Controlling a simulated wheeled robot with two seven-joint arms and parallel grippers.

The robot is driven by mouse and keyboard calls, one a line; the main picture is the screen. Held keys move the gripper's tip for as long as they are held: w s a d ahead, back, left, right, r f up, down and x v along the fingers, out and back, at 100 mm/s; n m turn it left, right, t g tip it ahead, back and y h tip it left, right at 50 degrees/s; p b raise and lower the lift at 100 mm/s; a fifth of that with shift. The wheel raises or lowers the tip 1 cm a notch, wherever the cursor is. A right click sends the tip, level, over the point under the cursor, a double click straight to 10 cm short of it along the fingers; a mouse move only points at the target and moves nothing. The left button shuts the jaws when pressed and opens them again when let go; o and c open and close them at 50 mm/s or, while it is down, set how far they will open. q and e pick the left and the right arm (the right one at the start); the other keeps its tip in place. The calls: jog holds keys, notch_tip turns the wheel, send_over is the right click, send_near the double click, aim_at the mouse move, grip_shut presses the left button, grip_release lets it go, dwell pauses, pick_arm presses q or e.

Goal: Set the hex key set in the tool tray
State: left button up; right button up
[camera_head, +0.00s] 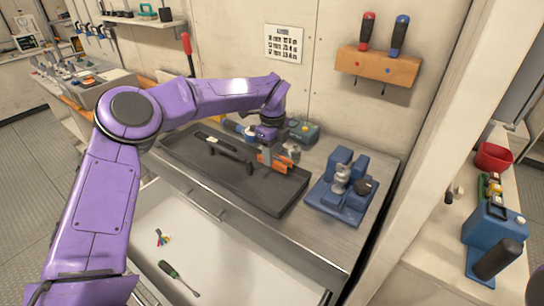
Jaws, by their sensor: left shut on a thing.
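The tool tray (215,178) is a long dark tray on the metal bench top. My left arm reaches over from the left, and its gripper (266,151) points down at the tray's right part. The gripper is shut on a small orange item (274,163), which looks like the hex key set. The item is at or just above the tray floor; I cannot tell whether it touches. The gripper hides part of it. A dark bar-like tool (231,155) lies in the tray to its left. My right gripper is not in view.
A blue block with metal parts (341,188) stands right of the tray. A green box (302,131) is behind it. An open white drawer below holds a green screwdriver (178,277) and a small multicoloured item (162,237). A wooden rack (377,67) holds two screwdrivers on the wall.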

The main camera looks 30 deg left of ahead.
pick_arm(q)
notch_tip(320, 180, down, 3)
jog(key=shift+a+f+p, duration=0.1)
jog(key=shift+f+p, duration=0.1)
jog(key=shift+p, duration=0.1)
jog(key=shift+w+f, duration=0.15)
jog(key=shift+w, duration=0.05)
jog(key=shift+s+f+b, duration=0.15)
jog(key=shift+b, duration=0.15)
jog(key=o, duration=0.9)
jog(key=shift+r+p, duration=0.35)
jog(key=shift+r, duration=0.35)
notch_tip(320, 180, up, 11)
jog(key=shift+r+b, duration=0.1)
jog(key=shift+b, duration=0.8)
